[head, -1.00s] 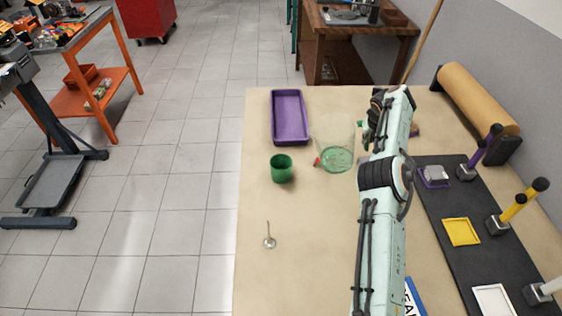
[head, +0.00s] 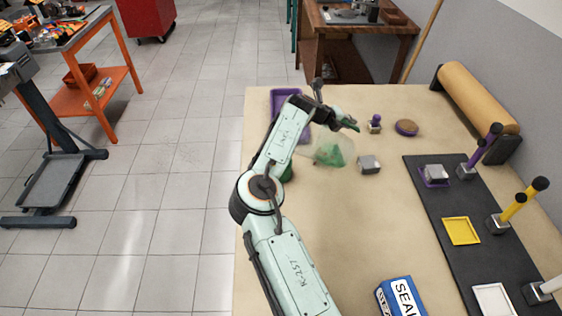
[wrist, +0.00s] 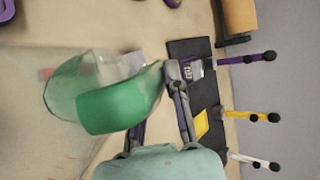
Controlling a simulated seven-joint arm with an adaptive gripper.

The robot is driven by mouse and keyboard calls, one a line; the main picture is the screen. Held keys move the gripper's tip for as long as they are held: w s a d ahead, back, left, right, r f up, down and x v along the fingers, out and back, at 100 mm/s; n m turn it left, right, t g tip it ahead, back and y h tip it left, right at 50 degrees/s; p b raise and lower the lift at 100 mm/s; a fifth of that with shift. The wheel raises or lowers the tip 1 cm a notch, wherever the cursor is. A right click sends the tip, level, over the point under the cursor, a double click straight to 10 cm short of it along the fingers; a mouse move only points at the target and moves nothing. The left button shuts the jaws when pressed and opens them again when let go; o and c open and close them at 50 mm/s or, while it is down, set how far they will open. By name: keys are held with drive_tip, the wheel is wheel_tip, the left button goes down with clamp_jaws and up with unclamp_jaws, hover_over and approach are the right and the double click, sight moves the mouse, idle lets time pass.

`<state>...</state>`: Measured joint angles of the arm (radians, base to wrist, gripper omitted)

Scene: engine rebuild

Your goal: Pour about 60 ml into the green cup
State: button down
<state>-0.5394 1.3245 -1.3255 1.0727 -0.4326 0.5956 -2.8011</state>
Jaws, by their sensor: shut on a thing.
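A clear beaker (head: 310,147) with green liquid (head: 331,153) is in my gripper (head: 347,122), left of the silver block. The beaker looks tilted, with its liquid slanted to one side. In the wrist view the clear beaker (wrist: 68,88) and its green liquid (wrist: 118,106) fill the left middle, by my fingers. The gripper is shut on the beaker; the exact contact is partly hidden. The green cup (head: 287,172) is mostly hidden behind my arm, left of and nearer than the beaker. Its inside cannot be seen.
A purple tray (head: 277,103) lies behind my arm. A silver block (head: 369,164), a purple-knobbed weight (head: 375,123) and a brown disc (head: 406,127) stand to the right. A dark mat (head: 440,215) holds handled tools. A blue box (head: 400,296) is at the front.

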drive_tip(key=shift+a+r+t+h, duration=0.15)
drive_tip(key=shift+a+r+h, duration=0.05)
drive_tip(key=shift+a+h, duration=0.25)
drive_tip(key=shift+a+r+t+h, duration=0.15)
drive_tip(key=shift+a+h, duration=0.2)
drive_tip(key=shift+a, duration=0.1)
drive_tip(key=shift+a+r+n+h+p, duration=0.3)
drive_tip(key=shift+a+r, duration=0.1)
drive_tip(key=shift+s+a+r+h+p, duration=0.1)
drive_tip(key=shift+a+r+h+p, duration=0.3)
drive_tip(key=shift+a+r+p, duration=0.05)
drive_tip(key=shift+r, duration=0.1)
drive_tip(key=shift+a+r+n+t+h+p, duration=0.2)
drive_tip(key=shift+a+r+h, duration=0.1)
drive_tip(key=shift+a, duration=0.25)
drive_tip(key=shift+a+r+n+t+h+p, duration=0.1)
drive_tip(key=shift+a+r+t+h, duration=0.15)
drive_tip(key=shift+a, duration=0.3)
drive_tip(key=shift+g, duration=0.25)
drive_tip(key=shift+d, duration=0.1)
drive_tip(key=shift+s+a+r+h+p, duration=0.1)
drive_tip(key=shift+a+r+h+p, duration=0.3)
drive_tip(key=shift+p, duration=0.3)
idle(0.3)
